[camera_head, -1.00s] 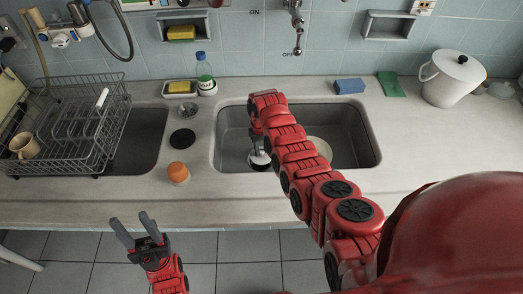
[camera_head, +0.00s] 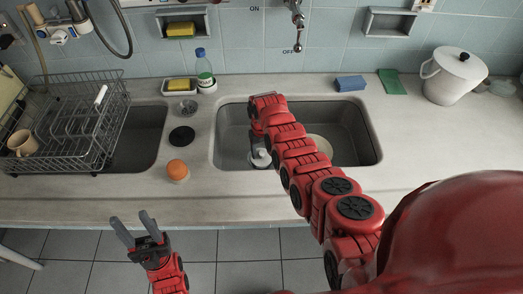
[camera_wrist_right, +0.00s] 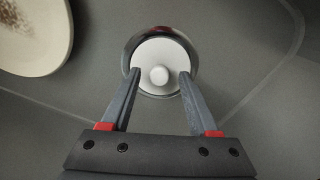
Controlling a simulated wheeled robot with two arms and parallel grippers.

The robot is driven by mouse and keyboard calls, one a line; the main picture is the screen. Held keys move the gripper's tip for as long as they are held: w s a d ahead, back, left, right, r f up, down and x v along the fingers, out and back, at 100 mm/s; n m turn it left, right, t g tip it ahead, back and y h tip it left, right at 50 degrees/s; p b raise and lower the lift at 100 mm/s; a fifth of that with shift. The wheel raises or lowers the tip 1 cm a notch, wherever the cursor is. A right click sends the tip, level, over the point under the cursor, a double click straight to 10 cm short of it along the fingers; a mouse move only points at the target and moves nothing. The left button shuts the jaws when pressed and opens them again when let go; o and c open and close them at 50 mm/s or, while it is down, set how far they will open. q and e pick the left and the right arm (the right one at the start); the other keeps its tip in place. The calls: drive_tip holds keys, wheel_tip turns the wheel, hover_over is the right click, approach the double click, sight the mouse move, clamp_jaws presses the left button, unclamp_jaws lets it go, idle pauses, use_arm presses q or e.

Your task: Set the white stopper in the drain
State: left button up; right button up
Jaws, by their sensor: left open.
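The white stopper (camera_wrist_right: 159,55) is a round disc with a small knob in its middle. In the right wrist view it lies within the metal drain ring (camera_wrist_right: 131,46); I cannot tell how deep it sits. My right arm hides part of the sink. My left gripper (camera_head: 132,226) is open and empty in front of the counter.
A pale plate (camera_head: 320,146) lies in the sink (camera_head: 352,137). A wire dish rack (camera_head: 95,115) stands left, a white lidded pot (camera_head: 451,80) right. The right counter is mostly clear.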

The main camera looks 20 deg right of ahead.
sight(261, 152)
drive_tip(key=shift+r, duration=0.1)
drive_tip(key=shift+r+p, duration=0.55)
drive_tip(key=shift+r, duration=0.1)
drive_tip(key=shift+w+r, duration=0.1)
drive_tip(key=shift+r, duration=0.3)
wheel_tip(261, 152, up, 11)
